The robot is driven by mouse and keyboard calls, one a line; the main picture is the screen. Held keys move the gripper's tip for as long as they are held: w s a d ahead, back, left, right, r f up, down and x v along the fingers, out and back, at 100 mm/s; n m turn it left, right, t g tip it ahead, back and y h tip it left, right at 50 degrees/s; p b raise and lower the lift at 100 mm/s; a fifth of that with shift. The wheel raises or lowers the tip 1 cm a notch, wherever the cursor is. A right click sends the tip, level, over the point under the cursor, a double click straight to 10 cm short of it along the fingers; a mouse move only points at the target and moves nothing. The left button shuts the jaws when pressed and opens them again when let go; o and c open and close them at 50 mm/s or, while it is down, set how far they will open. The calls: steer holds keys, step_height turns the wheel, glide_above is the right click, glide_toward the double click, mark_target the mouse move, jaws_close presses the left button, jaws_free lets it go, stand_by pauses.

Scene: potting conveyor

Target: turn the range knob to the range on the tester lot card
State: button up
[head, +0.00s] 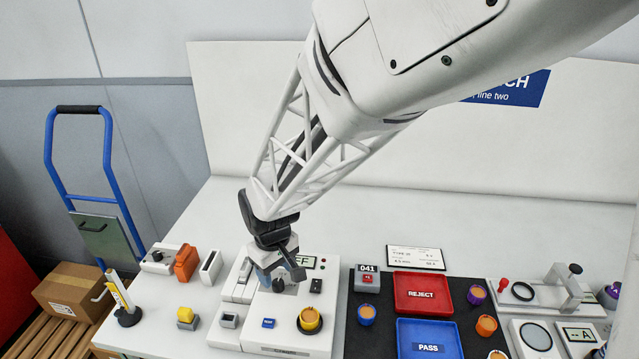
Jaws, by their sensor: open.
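The white tester (285,335) stands on the bench left of the dark mat. My gripper (280,281) points down over its upper part, with its fingers apart. A small dark shape between and below the fingers may be the range knob (278,286); the fingers hide most of it, and I cannot tell its setting or whether they touch it. The tester's display (304,262) is partly covered and ends in "FF". The lot card (415,258) stands behind the red tray; its print is small, and its lower right line looks like "50 A" but is not certain.
An orange cup (310,319) sits in the tester's round black holder. Right are the red REJECT tray (421,275), blue PASS tray (440,328), a 041 counter (367,279) and several cups.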

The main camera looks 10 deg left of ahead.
mark_target(278, 283)
steer(key=shift+f, duration=1.8)
steer(key=c, duration=0.9)
